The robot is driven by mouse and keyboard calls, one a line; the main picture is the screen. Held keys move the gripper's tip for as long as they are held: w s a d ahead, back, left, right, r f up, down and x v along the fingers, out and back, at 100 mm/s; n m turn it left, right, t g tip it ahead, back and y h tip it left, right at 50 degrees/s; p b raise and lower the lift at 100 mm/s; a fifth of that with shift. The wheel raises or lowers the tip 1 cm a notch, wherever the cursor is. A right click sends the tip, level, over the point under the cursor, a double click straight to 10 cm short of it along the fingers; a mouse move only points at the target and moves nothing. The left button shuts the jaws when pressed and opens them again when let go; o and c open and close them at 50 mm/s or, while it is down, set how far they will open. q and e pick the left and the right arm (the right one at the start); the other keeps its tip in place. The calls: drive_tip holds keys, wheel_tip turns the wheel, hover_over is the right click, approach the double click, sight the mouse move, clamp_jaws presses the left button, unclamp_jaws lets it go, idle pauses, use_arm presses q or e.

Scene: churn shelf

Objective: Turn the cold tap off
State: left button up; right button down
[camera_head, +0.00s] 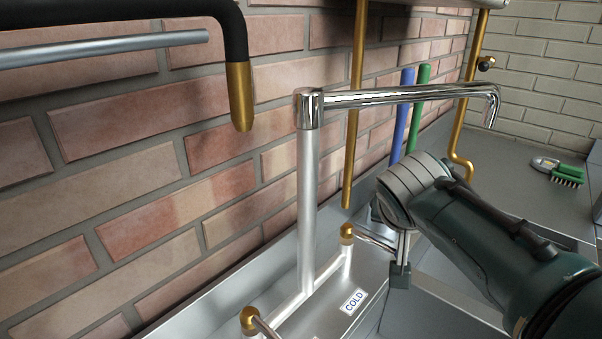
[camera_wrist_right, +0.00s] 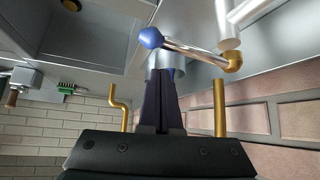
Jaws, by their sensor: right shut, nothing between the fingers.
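The chrome tap (camera_head: 307,190) stands before the brick wall, with its long spout (camera_head: 410,93) pointing right. A label reading COLD (camera_head: 353,301) sits at its base. The cold tap's chrome lever (camera_head: 375,240) reaches right from a brass joint (camera_head: 347,232), its outer end partly hidden by my right gripper (camera_head: 400,272). In the right wrist view the lever (camera_wrist_right: 195,52) has a blue end (camera_wrist_right: 151,38) and a brass joint (camera_wrist_right: 232,62). My right gripper (camera_wrist_right: 163,75) is shut and empty, its fingertips close beside the lever; I cannot tell if they touch. My left gripper is not in view.
A second brass joint with a lever (camera_head: 248,318) is at the lower front. Brass pipes (camera_head: 355,110) run down the wall. Blue (camera_head: 403,115) and green (camera_head: 419,110) handles stand behind the spout. A green brush (camera_head: 562,174) lies on the counter at right.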

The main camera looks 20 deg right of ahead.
use_arm(q)
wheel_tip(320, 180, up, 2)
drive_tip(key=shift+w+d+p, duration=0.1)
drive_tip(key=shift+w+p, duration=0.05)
drive_tip(key=shift+p, duration=0.65)
use_arm(e)
drive_tip(key=w+a+v, duration=0.1)
drive_tip(key=w+v, duration=0.1)
drive_tip(key=v, duration=0.7)
drive_tip(key=shift+s+a+r, duration=0.2)
drive_tip(key=shift+r, duration=0.25)
drive_tip(key=s+a+n+g+y, duration=0.1)
drive_tip(key=s+a+n+y, duration=0.2)
drive_tip(key=s, duration=0.5)
drive_tip(key=s+a+n+g+y, duration=0.15)
drive_tip(key=s+n, duration=0.25)
drive_tip(key=s, duration=0.4)
drive_tip(key=s+a+n+y, duration=0.2)
drive_tip(key=s+a+n, duration=0.15)
drive_tip(key=s, duration=0.45)
use_arm(q)
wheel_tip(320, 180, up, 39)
drive_tip(key=p, duration=3.8)
drive_tip(key=shift+p, duration=0.35)
use_arm(e)
wheel_tip(320, 180, up, 37)
drive_tip(key=shift+w+d, duration=0.3)
